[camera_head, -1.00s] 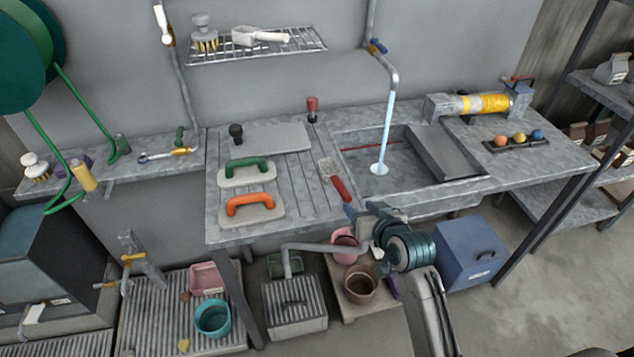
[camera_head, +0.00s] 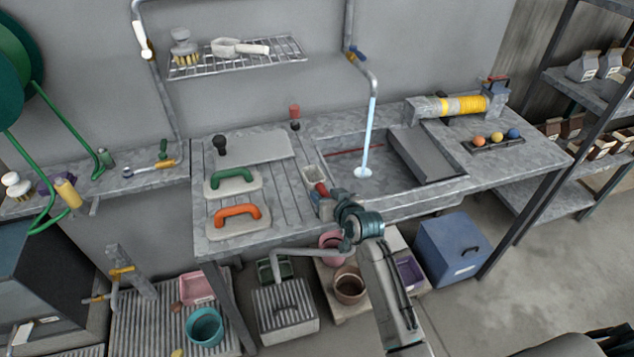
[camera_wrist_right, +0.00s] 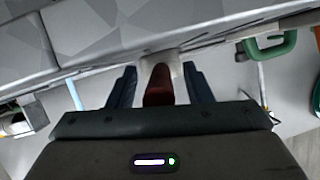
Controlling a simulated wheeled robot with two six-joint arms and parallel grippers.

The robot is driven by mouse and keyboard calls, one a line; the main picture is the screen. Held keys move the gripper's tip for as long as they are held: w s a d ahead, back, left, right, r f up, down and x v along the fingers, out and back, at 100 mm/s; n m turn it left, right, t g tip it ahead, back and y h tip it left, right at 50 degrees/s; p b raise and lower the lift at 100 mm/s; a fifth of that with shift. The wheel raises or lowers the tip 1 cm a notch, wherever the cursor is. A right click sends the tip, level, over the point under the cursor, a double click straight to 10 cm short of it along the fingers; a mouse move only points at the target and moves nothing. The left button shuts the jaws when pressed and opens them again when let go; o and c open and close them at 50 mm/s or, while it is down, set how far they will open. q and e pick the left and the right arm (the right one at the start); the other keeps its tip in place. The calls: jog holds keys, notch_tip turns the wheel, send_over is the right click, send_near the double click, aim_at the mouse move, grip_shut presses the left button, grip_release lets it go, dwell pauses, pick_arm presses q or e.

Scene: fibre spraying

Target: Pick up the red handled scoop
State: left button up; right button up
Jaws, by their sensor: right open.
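The red handled scoop (camera_head: 313,174) lies at the front of the grey workbench, just left of the sink, with its red handle (camera_head: 321,189) towards me. My right gripper (camera_head: 322,203) is at the handle. In the right wrist view the blue fingers of this gripper (camera_wrist_right: 160,88) stand open on either side of the red handle (camera_wrist_right: 158,92), with a gap on both sides. The pale scoop head (camera_wrist_right: 160,61) shows beyond the fingertips. My left gripper is in neither current view.
Green (camera_head: 233,178) and orange (camera_head: 237,213) handled floats lie left of the scoop on the bench (camera_head: 282,222). The sink (camera_head: 345,150) with a running tap is to the right. A blue box (camera_head: 452,250) and several pots stand below the bench.

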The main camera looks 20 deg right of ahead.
grip_shut()
jog(key=shift+r, duration=0.1)
